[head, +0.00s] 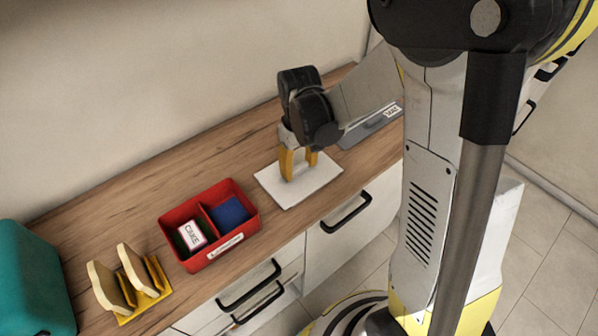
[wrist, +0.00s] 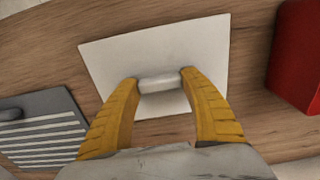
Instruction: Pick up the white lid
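The white lid (head: 312,192) is a flat, pale square lying level at the counter, with a short bar handle (wrist: 159,83) at its middle. No gap below it can be made out. My gripper (head: 299,171) points down over the lid. In the wrist view its two yellow fingers (wrist: 159,80) lean inward, one at each end of the handle, and appear to press on it. The fingertips partly hide the handle's ends.
A grey lid (head: 366,128) with stripes and a label lies right of the white lid. A red divided box (head: 208,252) stands to its left, holding a cake packet and a blue item. A yellow rack (head: 146,300) with boards and a teal container (head: 32,280) are farther left.

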